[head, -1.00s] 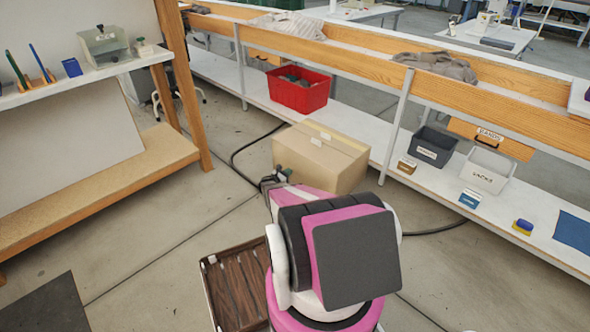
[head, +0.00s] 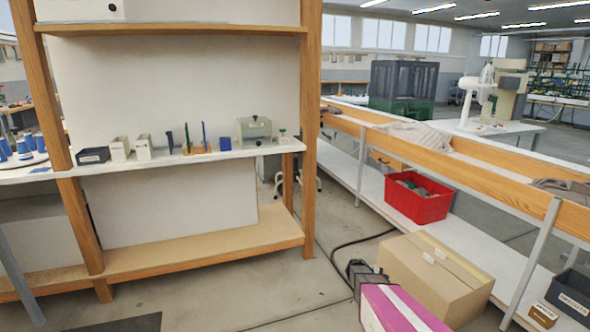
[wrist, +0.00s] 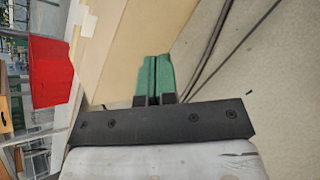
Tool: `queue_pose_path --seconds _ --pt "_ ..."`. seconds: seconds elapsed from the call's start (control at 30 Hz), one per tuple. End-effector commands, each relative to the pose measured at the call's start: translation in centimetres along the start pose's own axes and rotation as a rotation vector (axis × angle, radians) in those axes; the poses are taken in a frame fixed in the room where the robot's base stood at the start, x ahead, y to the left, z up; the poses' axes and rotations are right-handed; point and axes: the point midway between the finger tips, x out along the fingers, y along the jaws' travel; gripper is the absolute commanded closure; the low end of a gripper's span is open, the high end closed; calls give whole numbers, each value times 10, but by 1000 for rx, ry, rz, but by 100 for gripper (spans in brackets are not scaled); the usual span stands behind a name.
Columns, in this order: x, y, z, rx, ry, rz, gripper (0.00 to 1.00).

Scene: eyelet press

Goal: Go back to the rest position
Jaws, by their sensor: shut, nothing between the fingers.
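My gripper shows in the wrist view (wrist: 154,80), its two green fingers together with nothing between them. In the head view only my pink and white arm and its dark wrist part show at the lower right, in front of the cardboard box (head: 435,275); the fingertips cannot be made out there. In the wrist view the cardboard box (wrist: 125,45) lies just beyond and beside the fingers. I cannot tell whether they touch it.
A red bin (head: 418,197) with things in it stands on the low white shelf (head: 375,190) at right. A wooden rack (head: 200,242) stands at left, with small items on its white shelf (head: 190,160). Black cable (head: 345,246) lies on the floor between rack and box.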

Motion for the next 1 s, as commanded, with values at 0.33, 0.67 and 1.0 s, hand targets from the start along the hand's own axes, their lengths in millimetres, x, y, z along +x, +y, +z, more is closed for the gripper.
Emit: queue_pose_path --seconds 0.33,0.67,1.0 --pt "-155 -80 102 519 282 -474 100" --pt "-274 -133 158 819 441 -893 100" --pt "-292 -138 164 856 460 -963 100"
